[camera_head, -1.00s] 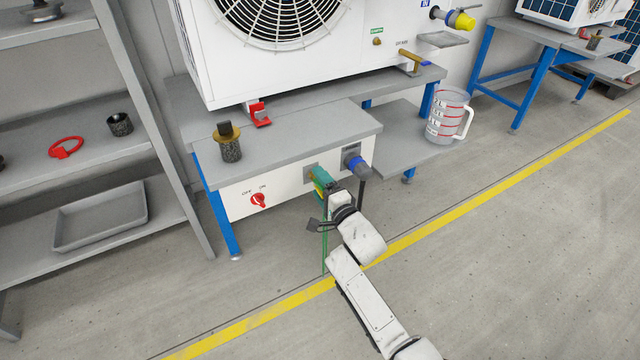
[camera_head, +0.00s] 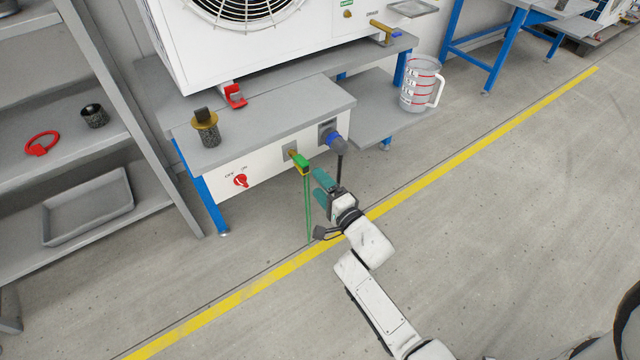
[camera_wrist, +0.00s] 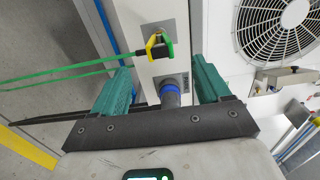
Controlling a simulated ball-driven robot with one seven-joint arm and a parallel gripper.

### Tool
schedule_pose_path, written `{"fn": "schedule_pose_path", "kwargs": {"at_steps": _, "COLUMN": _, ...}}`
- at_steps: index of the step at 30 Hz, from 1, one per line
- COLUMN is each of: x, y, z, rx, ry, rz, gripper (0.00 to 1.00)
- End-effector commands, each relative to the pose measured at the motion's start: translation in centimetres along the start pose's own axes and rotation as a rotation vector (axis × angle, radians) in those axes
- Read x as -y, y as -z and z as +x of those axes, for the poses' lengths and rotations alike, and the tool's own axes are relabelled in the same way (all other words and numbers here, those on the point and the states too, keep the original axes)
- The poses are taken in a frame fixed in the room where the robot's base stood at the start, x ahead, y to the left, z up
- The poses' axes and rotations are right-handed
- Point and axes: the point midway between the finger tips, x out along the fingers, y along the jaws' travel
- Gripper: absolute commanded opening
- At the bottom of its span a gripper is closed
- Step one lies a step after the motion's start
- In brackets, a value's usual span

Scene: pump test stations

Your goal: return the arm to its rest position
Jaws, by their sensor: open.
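My gripper (camera_head: 322,185) is in front of the white station box (camera_head: 262,157), with its teal fingers apart and nothing between them. In the wrist view, my gripper (camera_wrist: 168,90) has its two teal fingers spread wide. A green and yellow plug (camera_head: 300,163) with a green cable sits at a socket on the box face. The plug also shows in the wrist view (camera_wrist: 160,46), beyond the fingers and apart from them. A blue and grey connector (camera_head: 335,141) with a dark cable is to its right on the same face.
A red switch knob (camera_head: 240,181) is on the box. A dark cylinder with a brass collar (camera_head: 206,128) stands on top. A measuring jug (camera_head: 421,84) stands on the side shelf (camera_head: 375,112). A shelf rack (camera_head: 110,110) is at left. The floor around my arm is clear.

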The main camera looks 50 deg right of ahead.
Motion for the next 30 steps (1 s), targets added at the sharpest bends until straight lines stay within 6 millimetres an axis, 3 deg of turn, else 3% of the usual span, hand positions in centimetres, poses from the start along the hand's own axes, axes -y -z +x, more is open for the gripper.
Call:
{"fn": "schedule_pose_path", "kwargs": {"at_steps": 12, "x": 0.0, "y": -0.1, "z": 0.0, "rx": -0.002, "ry": -0.007, "rz": -0.008, "gripper": 0.76}}
{"fn": "schedule_pose_path", "kwargs": {"at_steps": 17, "x": -0.9, "y": -0.3, "z": -0.7, "rx": -0.032, "ry": -0.118, "rz": -0.139, "gripper": 0.76}}
{"fn": "schedule_pose_path", "kwargs": {"at_steps": 23, "x": -2.8, "y": -1.2, "z": -3.5, "rx": -0.007, "ry": -0.398, "rz": -0.439, "gripper": 0.76}}
{"fn": "schedule_pose_path", "kwargs": {"at_steps": 30, "x": -4.4, "y": -3.2, "z": -9.6, "rx": 0.227, "ry": -0.733, "rz": -0.801, "gripper": 0.76}}
